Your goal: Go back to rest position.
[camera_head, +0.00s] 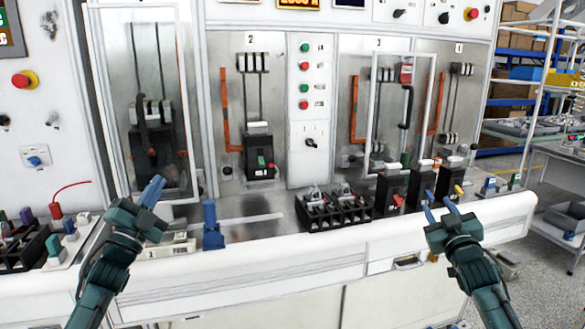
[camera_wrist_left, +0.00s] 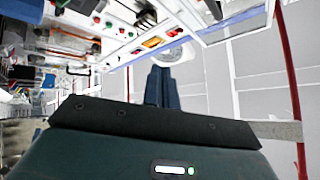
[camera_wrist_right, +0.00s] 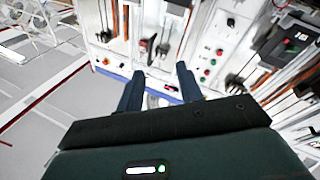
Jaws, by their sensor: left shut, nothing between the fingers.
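My left gripper (camera_head: 153,190) is shut with nothing between its blue fingers, above the left part of the test bench's white front ledge. In the left wrist view its fingers (camera_wrist_left: 161,88) lie together. My right gripper (camera_head: 437,205) is open and empty in front of the black breaker units at the right. In the right wrist view its two fingers (camera_wrist_right: 158,85) stand apart with nothing between them. Neither gripper visibly holds anything.
Black breaker units (camera_head: 391,188) and a black terminal block (camera_head: 333,210) stand on the ledge near my right gripper. A blue clamp-like piece (camera_head: 212,225) stands right of my left gripper. A framed clear door (camera_head: 137,100) is at the left. Shelves (camera_head: 520,70) stand at the far right.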

